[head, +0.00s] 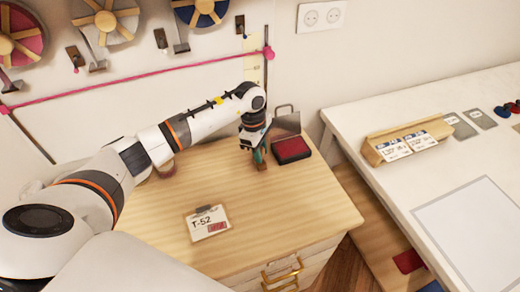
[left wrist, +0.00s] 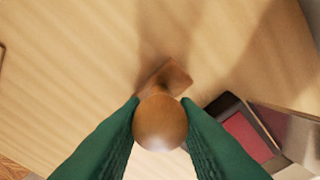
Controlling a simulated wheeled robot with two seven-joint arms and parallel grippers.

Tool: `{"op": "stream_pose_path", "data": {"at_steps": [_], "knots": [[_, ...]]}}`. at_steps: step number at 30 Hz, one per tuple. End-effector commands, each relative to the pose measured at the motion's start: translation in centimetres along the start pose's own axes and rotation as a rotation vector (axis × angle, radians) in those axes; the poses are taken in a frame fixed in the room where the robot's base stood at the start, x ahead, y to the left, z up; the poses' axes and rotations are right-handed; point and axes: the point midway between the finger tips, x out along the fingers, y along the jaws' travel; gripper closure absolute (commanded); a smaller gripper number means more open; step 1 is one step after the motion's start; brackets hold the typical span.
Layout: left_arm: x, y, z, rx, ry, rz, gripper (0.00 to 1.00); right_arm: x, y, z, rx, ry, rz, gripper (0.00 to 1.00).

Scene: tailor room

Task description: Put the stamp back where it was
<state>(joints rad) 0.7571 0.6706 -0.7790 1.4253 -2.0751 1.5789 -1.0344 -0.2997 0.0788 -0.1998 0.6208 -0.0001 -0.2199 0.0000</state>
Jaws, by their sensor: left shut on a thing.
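The stamp has a round wooden knob (left wrist: 160,122) and a rectangular wooden base (left wrist: 174,76). My left gripper (left wrist: 162,118) is shut on the stamp, with its green fingers on either side of the knob. In the head view my left gripper (head: 258,152) reaches down at the back of the wooden cabinet top (head: 200,180), and the stamp (head: 262,167) shows below its fingers. The stamp looks upright, on or just above the surface; I cannot tell which. The red ink pad (head: 292,149) in a dark case is just right of it. My right gripper is not in view.
A card marked T-52 (head: 208,222) with a red mark lies on a clipboard near the front of the cabinet top. The pad's open lid (head: 286,124) stands behind it. A white table (head: 430,190) with a wooden card holder (head: 408,140) is at right. The cabinet's right front is clear.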

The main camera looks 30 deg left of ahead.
Motion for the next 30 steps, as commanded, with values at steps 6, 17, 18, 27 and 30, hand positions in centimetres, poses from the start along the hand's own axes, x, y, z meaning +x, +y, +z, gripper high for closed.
{"op": "stream_pose_path", "data": {"at_steps": [6,17,18,27,30], "knots": [[0.3,0.0,0.0,0.000,0.000,-0.001,0.65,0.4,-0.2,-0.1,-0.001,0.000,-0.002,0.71],[0.2,0.0,0.0,0.000,0.000,0.000,0.51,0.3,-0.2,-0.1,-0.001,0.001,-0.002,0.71],[0.0,0.0,0.0,0.000,0.000,0.000,0.51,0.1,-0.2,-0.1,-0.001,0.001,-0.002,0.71],[-4.3,-0.2,0.1,0.001,-0.001,-0.007,0.51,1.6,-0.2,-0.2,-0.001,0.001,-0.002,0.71],[-6.5,-0.1,0.1,0.001,0.000,-0.006,0.51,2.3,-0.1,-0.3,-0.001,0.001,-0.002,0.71]]}}
